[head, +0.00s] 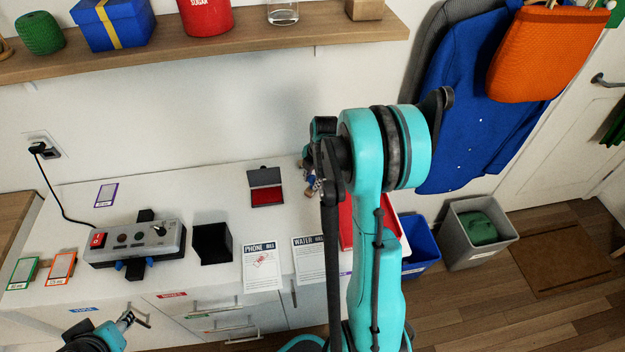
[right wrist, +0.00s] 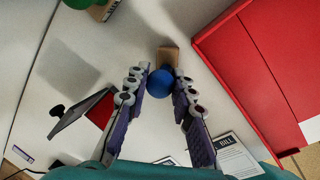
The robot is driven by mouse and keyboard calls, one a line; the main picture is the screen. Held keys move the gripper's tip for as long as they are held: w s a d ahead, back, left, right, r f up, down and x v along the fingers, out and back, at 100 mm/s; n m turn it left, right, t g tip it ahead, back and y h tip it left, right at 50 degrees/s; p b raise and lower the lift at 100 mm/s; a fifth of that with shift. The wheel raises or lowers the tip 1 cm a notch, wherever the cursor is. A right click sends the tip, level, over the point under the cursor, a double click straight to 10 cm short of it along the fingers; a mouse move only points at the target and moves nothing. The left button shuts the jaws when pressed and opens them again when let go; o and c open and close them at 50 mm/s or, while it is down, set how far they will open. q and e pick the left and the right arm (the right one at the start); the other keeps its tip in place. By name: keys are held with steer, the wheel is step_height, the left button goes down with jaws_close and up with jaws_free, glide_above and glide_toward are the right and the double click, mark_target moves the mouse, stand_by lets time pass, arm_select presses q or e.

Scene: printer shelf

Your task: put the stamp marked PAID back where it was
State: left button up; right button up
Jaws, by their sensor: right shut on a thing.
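A stamp with a round blue knob (right wrist: 160,84) and a wooden block (right wrist: 167,57) is between the fingers of my right gripper (right wrist: 160,92). The gripper is shut on the knob. In the head view the right gripper (head: 318,180) is at the back of the white counter, mostly behind my right arm. Any marking on the stamp is not readable. A second stamp with a green knob (right wrist: 80,3) and wooden block (right wrist: 103,10) stands at the top left of the wrist view. My left gripper (head: 126,318) is low at the left; its jaws are unclear.
An open red ink pad (head: 266,196) lies left of the right gripper. A phone bill (head: 262,270) bearing a red mark and a water bill (head: 312,262) lie in front. A red tray (right wrist: 235,50) is at the right. A black holder (head: 212,244) and switch box (head: 135,243) stand left.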

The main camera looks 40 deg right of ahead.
steer(key=shift+f, duration=0.1)
steer(key=o, duration=0.9)
steer(key=shift+f, duration=0.1)
steer(key=shift+r, duration=0.55)
steer(key=p+v, duration=0.4)
steer(key=v, duration=0.7)
steer(key=s+a+r+m+t, duration=0.2)
steer(key=s+a+m, duration=0.4)
steer(key=a+m, duration=0.3)
steer(key=s+a+r+m+t, duration=0.2)
steer(key=s+a+r+m, duration=0.3)
steer(key=a+m, duration=0.5)
steer(key=s+a, duration=0.1)
steer(key=a, duration=0.4)
steer(key=shift+r+t, duration=0.2)
steer(key=shift+t, duration=0.2)
